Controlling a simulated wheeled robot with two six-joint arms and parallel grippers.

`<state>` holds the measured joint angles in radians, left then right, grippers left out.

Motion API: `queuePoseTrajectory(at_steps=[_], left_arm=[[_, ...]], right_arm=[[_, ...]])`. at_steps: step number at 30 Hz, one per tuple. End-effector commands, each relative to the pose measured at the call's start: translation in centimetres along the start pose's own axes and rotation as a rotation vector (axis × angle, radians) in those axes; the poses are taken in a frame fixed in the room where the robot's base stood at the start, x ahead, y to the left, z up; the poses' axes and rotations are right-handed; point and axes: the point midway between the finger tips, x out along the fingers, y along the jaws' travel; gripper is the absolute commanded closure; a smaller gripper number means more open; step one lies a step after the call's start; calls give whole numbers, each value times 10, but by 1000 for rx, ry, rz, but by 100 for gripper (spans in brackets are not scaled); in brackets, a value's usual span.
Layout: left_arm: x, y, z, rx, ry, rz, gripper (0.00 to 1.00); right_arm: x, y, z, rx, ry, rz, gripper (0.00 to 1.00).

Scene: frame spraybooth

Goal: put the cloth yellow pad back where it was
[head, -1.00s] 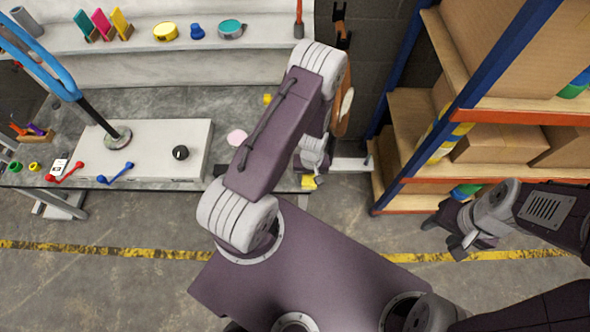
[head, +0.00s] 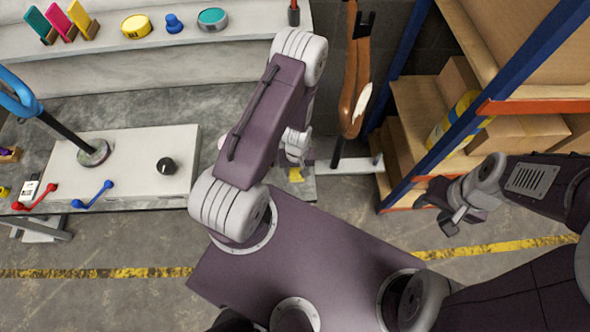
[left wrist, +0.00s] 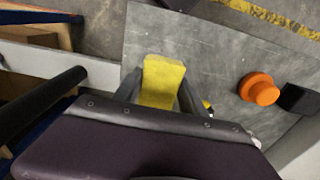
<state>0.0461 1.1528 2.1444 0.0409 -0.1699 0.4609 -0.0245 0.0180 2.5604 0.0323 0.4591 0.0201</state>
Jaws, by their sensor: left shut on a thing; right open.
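The yellow pad (head: 296,175) is between the fingers of my left gripper (head: 297,165), at the right end of the grey bench in the head view. In the left wrist view the pad (left wrist: 162,80) sticks out past both fingers, over the bench top (left wrist: 200,45). The gripper is shut on it. I cannot tell whether the pad touches the bench. My left arm hides part of the bench behind it. My right gripper (head: 450,220) is open and empty, above the floor in front of the shelf rack.
An orange round thing (left wrist: 260,90) and a black block (left wrist: 296,98) stand on the bench. A white board (head: 120,170) with a black knob (head: 166,166) lies left of my arm. The shelf rack (head: 410,165) with boxes stands right.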

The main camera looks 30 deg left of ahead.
Motion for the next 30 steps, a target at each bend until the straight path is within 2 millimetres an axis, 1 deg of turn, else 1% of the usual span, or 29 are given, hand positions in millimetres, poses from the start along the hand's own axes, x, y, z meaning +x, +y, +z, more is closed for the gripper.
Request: queuePoseTrajectory(at_steps=[1, 2, 4, 6, 10, 14, 15, 16, 17, 25, 29, 30], left_arm=[[21, -1, 4, 0, -2, -1, 89], [25, -2, 5, -1, -2, -1, 89], [25, -2, 6, -2, -1, -1, 89], [22, -2, 6, -3, 0, 0, 100], [22, -2, 6, -3, 0, 0, 100], [27, -2, 6, -3, 0, 0, 100], [25, -2, 6, -3, 0, 0, 40], [25, -2, 6, -3, 0, 0, 32], [25, -2, 6, -3, 0, 0, 29], [24, -2, 6, -3, 0, 0, 29], [14, -1, 5, -3, 1, 1, 29], [8, -1, 4, -3, 3, 1, 29]], right_arm=[[20, 0, 2, 0, -1, 0, 51], [23, 0, 2, 0, -1, 0, 51], [22, 0, 2, 0, -1, 0, 51], [19, 0, 2, 0, 0, 0, 51], [19, 0, 2, 0, 0, 0, 51], [23, 0, 2, 0, 0, 0, 51], [21, 0, 2, 0, 0, 0, 51], [21, 0, 2, 0, 0, 0, 51], [21, 0, 2, 0, 0, 0, 51], [21, 0, 2, 0, 0, 0, 51], [16, 0, 2, 0, 0, 0, 51], [14, 0, 1, 0, 0, 0, 51]])
